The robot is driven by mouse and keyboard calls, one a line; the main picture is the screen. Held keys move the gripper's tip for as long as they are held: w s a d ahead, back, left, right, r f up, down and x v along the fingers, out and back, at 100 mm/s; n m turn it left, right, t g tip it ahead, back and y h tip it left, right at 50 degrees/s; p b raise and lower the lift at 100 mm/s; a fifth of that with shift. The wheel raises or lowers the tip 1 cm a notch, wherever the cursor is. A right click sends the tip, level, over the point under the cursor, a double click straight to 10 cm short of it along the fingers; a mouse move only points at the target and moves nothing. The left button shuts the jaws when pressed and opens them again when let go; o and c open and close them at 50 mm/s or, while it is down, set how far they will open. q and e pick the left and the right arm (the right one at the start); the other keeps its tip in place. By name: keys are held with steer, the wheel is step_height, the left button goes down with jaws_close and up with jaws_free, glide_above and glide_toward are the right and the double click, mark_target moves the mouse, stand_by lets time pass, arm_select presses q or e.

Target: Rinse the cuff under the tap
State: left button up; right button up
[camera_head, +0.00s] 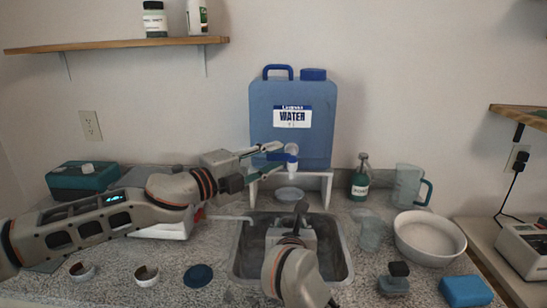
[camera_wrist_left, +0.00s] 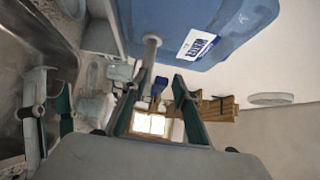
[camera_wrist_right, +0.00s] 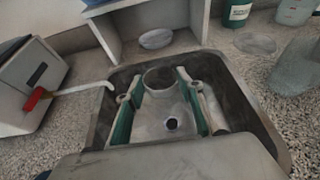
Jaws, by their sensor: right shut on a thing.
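A blue water container (camera_head: 265,110) stands on a white stand behind the sink, with a white and blue tap (camera_head: 291,158) at its front. My left gripper (camera_head: 274,160) is open, with its fingers on either side of the tap; the tap's blue part (camera_wrist_left: 158,88) shows between them in the left wrist view. My right gripper (camera_head: 300,210) is over the sink basin (camera_head: 340,262), below the tap. In the right wrist view it is shut on the cuff (camera_wrist_right: 160,78), a pale grey ring between its fingertips. The head view does not clearly show the cuff.
Two ring-shaped pieces (camera_head: 147,273) and a dark blue disc (camera_head: 199,275) lie left of the sink. To the right are a green bottle (camera_head: 359,182), a clear pitcher (camera_head: 407,187), a white bowl (camera_head: 428,239) and a blue sponge (camera_head: 466,291). A small dish (camera_head: 289,194) sits under the stand.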

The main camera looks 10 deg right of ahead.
arm_select(q)
steer(key=shift+w+d, duration=0.2)
steer(key=shift+d, duration=0.15)
steer(key=shift+c, duration=0.3)
jaws_close()
steer(key=shift+s, duration=0.1)
steer(key=shift+s+n+t+y, duration=0.3)
steer(key=shift+n+t+y, duration=0.45)
steer(key=shift+t, duration=0.1)
steer(key=shift+s+n+t+y, duration=0.3)
steer(key=shift+n+t+y, duration=0.4)
steer(key=shift+t, duration=0.2)
steer(key=shift+s+n+t+y, duration=0.3)
steer(key=shift+n+t+y, duration=0.45)
steer(key=shift+t, duration=0.1)
steer(key=shift+n+t+y, duration=0.4)
steer(key=shift+y, duration=0.1)
steer(key=shift+a, duration=0.1)
